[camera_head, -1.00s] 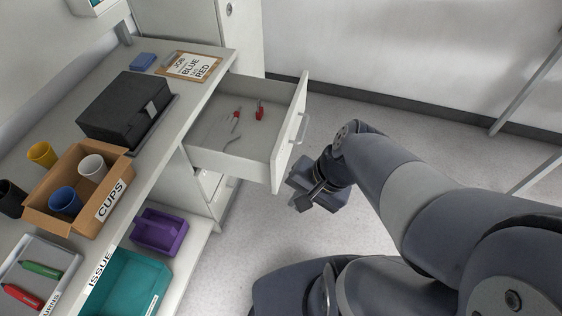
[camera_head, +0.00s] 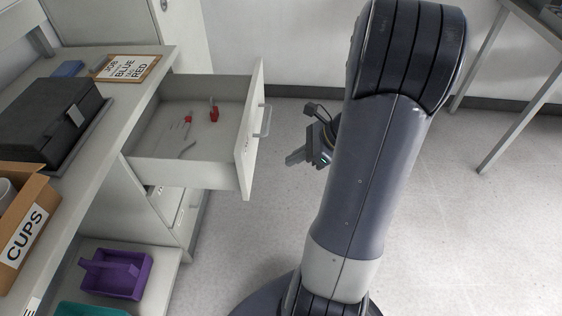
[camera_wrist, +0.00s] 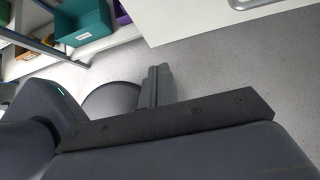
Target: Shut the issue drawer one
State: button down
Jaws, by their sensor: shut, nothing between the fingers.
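The open drawer (camera_head: 190,172) is pulled out of the workbench, with its white front (camera_head: 252,130) facing right. A grey bar handle (camera_head: 263,121) is on that front. In the wrist view my gripper (camera_wrist: 158,72) points toward the drawer's white front (camera_wrist: 185,15), and part of the handle (camera_wrist: 250,3) shows at the top edge. Any label on the drawer front is too oblique to read.
The worktop holds a black case (camera_head: 45,125), a clipboard (camera_head: 128,68) and a CUPS box (camera_head: 28,222). A purple tote (camera_head: 117,273) sits on the shelf below. A table (camera_head: 500,90) stands at the right. The floor between is clear.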

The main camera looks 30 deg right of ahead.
aim_at(146, 163)
jog(key=x, duration=0.3)
jog(key=a+r+b+x, duration=0.1)
jog(key=x, duration=0.2)
jog(key=b+x, duration=0.1)
jog(key=x, duration=0.3)
jog(key=shift+w+a+r, duration=0.15)
jog(key=shift+w+a, duration=0.05)
jog(key=shift+w, duration=0.2)
jog(key=shift+w+a, duration=0.35)
jog(key=shift+a, duration=0.1)
jog(key=shift+a, duration=0.1)
jog(key=w+a+p, duration=0.1)
jog(key=w+a, duration=0.4)
jog(key=a, duration=0.3)
jog(key=w+a+p, duration=0.2)
jog(key=w+a, duration=0.4)
jog(key=a, duration=0.3)
jog(key=w+a+p, duration=0.1)
jog(key=w+a, duration=0.5)
jog(key=a, duration=0.2)
jog(key=shift+w+a+p, duration=0.25)
jog(key=shift+a+p, duration=0.1)
jog(key=shift+a+r, duration=0.1)
jog(key=shift+r, duration=0.05)
jog(key=shift+w+a+r, duration=0.1)
jog(key=shift+w, duration=0.05)
